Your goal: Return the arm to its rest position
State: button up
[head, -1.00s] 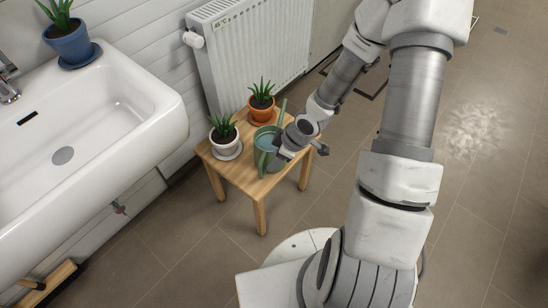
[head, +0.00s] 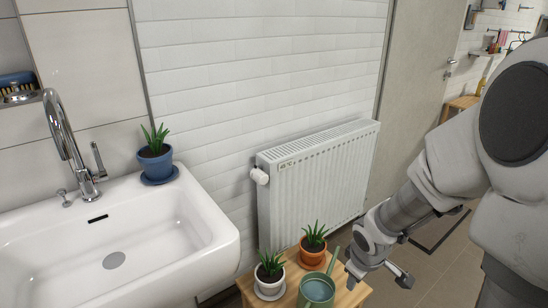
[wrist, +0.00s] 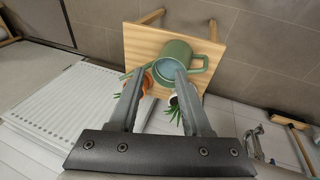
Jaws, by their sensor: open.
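My gripper (head: 376,272) is at the end of my arm, just right of the green watering can (head: 317,291) in the head view. In the wrist view my gripper (wrist: 163,80) is open, with its two fingers apart and nothing held between them. The watering can (wrist: 178,50) stands on a small wooden stool (wrist: 145,40) beyond the fingertips, its handle to the right and its spout to the left. The fingers partly cover it. I cannot tell exactly how far the fingertips are from the can.
A white-potted plant (head: 270,277) and an orange-potted plant (head: 313,245) share the stool with the can. A white radiator (head: 318,180) stands behind. A sink (head: 215,240) with a blue-potted plant (head: 155,160) is at the left.

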jog(key=s+r+m+t+h, duration=0.1)
jog(key=s+r+m, duration=0.4)
jog(key=r, duration=0.8)
jog(key=s+a+r+m+t+y, duration=0.1)
jog(key=s+a+r, duration=0.2)
jog(key=s+r, duration=0.15)
jog(key=s+a+r+m+y, duration=0.1)
jog(key=s+a+r+m, duration=0.15)
jog(key=s, duration=0.35)
notch_tip(320, 180, up, 17)
jog(key=p, duration=1.6)
jog(key=shift+n, duration=0.35)
jog(key=shift+s, duration=0.1)
